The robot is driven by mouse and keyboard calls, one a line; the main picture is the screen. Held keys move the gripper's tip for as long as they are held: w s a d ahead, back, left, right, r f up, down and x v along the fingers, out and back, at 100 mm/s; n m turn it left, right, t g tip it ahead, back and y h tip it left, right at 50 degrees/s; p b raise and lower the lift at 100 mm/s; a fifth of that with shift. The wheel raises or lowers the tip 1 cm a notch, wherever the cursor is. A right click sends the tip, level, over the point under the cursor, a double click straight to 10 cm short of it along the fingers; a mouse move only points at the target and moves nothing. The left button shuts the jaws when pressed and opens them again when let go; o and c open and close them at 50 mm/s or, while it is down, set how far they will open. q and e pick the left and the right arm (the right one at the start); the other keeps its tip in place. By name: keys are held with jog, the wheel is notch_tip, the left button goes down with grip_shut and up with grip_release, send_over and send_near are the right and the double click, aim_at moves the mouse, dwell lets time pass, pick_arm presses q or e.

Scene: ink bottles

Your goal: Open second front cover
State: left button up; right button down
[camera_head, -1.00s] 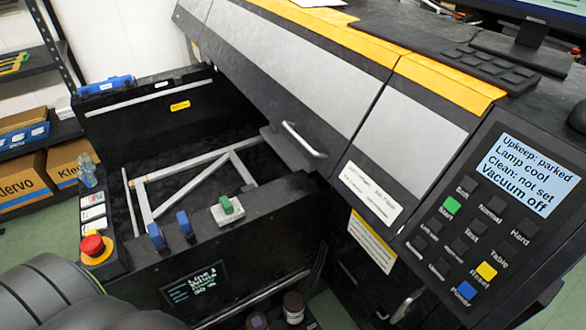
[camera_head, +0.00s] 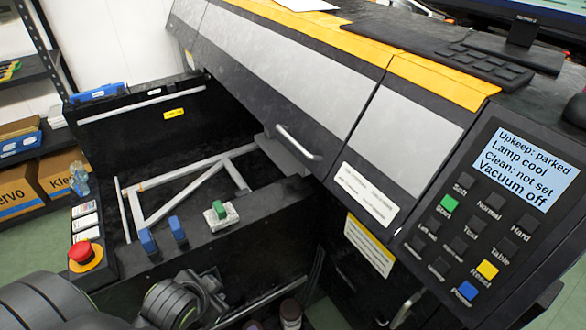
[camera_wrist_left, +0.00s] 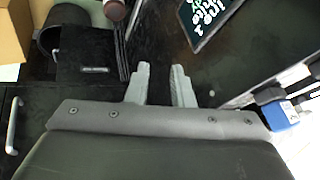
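The long grey front cover (camera_head: 290,85) of the printer is down, with a pale bar handle (camera_head: 298,143) near its lower edge. A narrower grey panel (camera_head: 412,135) sits to its right, past a seam. I cannot tell by label which one is called second. My left arm is low at the left in the head view, its wrist in front of the machine's lower front, well left of and below the handle. In the left wrist view my left gripper (camera_wrist_left: 160,72) has its two fingers apart with nothing between them. My right gripper is not in view.
A control panel (camera_head: 490,200) reads "Upkeep: parked" and "Vacuum off". The open bay holds a grey frame (camera_head: 190,180), blue clamps (camera_head: 178,229) and a green-topped block (camera_head: 216,211). A red stop button (camera_head: 82,254) stands at the left. A dark bottle (camera_head: 290,313) is low in front.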

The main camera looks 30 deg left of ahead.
pick_arm(q)
jog(key=w+a+r+m+t, duration=0.2)
jog(key=w+r+m+t, duration=0.4)
jog(key=w, duration=0.5)
jog(key=m+t+h, duration=0.4)
jog(key=m, duration=0.8)
send_near(293, 139)
jog(key=x, duration=0.3)
jog(key=p+x, duration=0.1)
jog(key=x, duration=0.2)
jog(key=p+x, duration=0.1)
jog(key=x, duration=0.3)
jog(key=shift+a+f, duration=0.1)
jog(key=shift+f, duration=0.3)
jog(key=shift+c, duration=0.3)
grip_shut()
